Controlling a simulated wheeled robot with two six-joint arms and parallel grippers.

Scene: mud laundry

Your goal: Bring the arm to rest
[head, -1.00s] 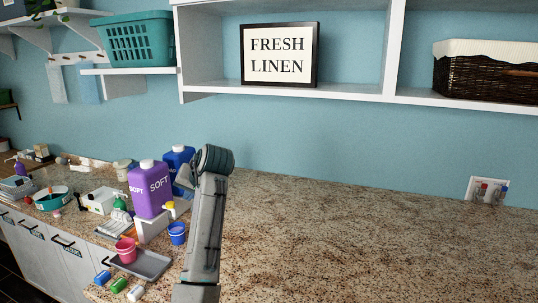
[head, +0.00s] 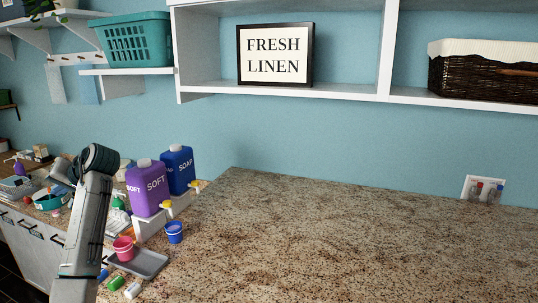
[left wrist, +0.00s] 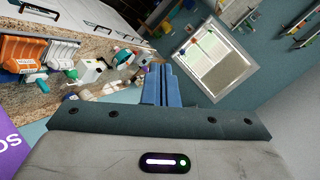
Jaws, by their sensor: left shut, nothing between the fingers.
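My left arm (head: 86,225) rises at the left of the head view, in front of the left part of the counter. Its gripper (head: 62,172) is at the upper end, turned away from me, above the cluttered far-left counter. In the left wrist view the blue fingers (left wrist: 163,86) are together with nothing between them. They touch nothing that I can see. My right gripper is not in view.
A purple SOFT jug (head: 147,189) and blue SOAP jug (head: 178,170) stand right of the arm. The counter's right side (head: 350,240) is clear. White shelves (head: 350,95) hang above.

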